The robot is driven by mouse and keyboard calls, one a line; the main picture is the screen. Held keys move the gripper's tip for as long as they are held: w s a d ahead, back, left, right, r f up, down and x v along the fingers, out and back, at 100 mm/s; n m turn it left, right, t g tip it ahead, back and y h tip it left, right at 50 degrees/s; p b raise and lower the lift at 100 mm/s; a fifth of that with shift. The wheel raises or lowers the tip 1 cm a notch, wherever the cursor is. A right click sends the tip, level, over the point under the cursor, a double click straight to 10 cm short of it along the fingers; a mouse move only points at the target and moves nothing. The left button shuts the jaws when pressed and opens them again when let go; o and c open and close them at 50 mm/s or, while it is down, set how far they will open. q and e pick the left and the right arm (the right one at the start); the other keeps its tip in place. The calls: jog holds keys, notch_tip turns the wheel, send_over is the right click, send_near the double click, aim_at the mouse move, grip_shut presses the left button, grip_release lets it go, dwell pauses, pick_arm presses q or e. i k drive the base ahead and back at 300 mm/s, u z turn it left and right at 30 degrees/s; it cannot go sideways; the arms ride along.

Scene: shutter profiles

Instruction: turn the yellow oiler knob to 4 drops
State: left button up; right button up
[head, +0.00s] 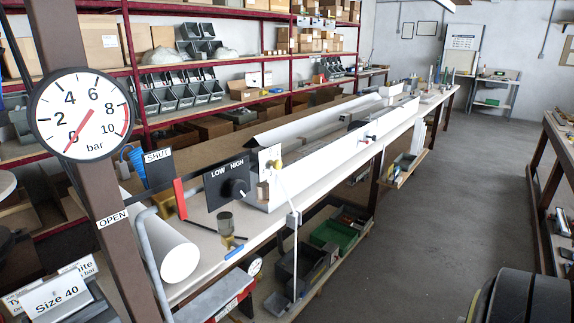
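A small yellow knob (274,165) shows at the near end of the long white machine, in front of a small pale plate (264,157). Any drop marks on the plate are too small to read, so I cannot tell the knob's setting. A brownish cup-shaped fitting (225,223) stands on the bench in front of the machine. Neither of my grippers shows in the head view.
A black LOW/HIGH panel with a black knob (238,187) stands left of the yellow knob. A post with a bar gauge (82,114), a red lever (180,198) and a white roll (176,248) are at left. The aisle floor (430,215) is clear.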

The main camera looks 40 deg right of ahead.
aim_at(277, 164)
jog(key=z, duration=0.7)
jog(key=k, duration=0.1)
jog(key=z, duration=0.6)
